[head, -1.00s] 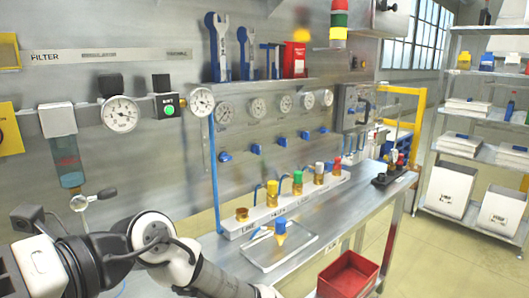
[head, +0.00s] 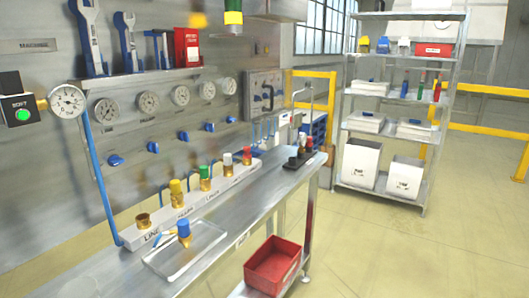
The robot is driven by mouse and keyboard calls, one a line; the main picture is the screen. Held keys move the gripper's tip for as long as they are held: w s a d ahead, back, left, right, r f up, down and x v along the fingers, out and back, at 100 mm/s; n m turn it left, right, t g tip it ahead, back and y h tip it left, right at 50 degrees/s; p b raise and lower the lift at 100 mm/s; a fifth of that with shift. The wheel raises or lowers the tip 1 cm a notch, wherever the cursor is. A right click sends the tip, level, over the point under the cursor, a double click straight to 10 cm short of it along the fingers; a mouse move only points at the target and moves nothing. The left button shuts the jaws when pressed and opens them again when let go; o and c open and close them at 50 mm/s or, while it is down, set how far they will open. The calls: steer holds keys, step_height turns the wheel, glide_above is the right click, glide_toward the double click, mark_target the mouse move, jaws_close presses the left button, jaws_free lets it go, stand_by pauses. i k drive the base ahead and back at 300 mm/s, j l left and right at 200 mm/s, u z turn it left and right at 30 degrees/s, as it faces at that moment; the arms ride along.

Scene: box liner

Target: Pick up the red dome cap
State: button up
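Two small red-topped pieces show. One is a red cap (head: 247,153) on a brass fitting at the far end of the white block (head: 205,202). The other is a red-topped piece (head: 308,142) in the black holder (head: 298,161) near the bench's far end. Both are too small to tell which one is dome-shaped. My gripper and arm are out of view.
The block also carries yellow (head: 176,186), green (head: 204,171) and white (head: 226,159) caps and a bare brass fitting (head: 143,221). A clear tray (head: 168,262) holds a blue-capped piece (head: 183,228). A red bin (head: 272,268) sits below the bench edge; open floor lies right.

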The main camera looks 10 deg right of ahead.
mark_target(309, 143)
steer(key=i+l, duration=0.15)
steer(key=l, duration=0.15)
steer(key=i+l+u, duration=0.1)
steer(key=l, duration=0.25)
steer(key=i+l, duration=0.2)
steer(key=i+l+u, duration=0.35)
steer(key=i+l, duration=0.15)
steer(key=l, duration=0.65)
steer(key=i+l+u, duration=0.3)
steer(key=l, duration=0.95)
steer(key=i+l+u, duration=0.2)
steer(key=l+u, duration=0.15)
steer(key=l, duration=1)
steer(key=l+u, duration=0.35)
steer(key=l, duration=1.5)
steer(key=k+l+u, duration=0.1)
steer(key=l, duration=0.4)
steer(key=i+l, duration=0.3)
steer(key=i, duration=0.1)
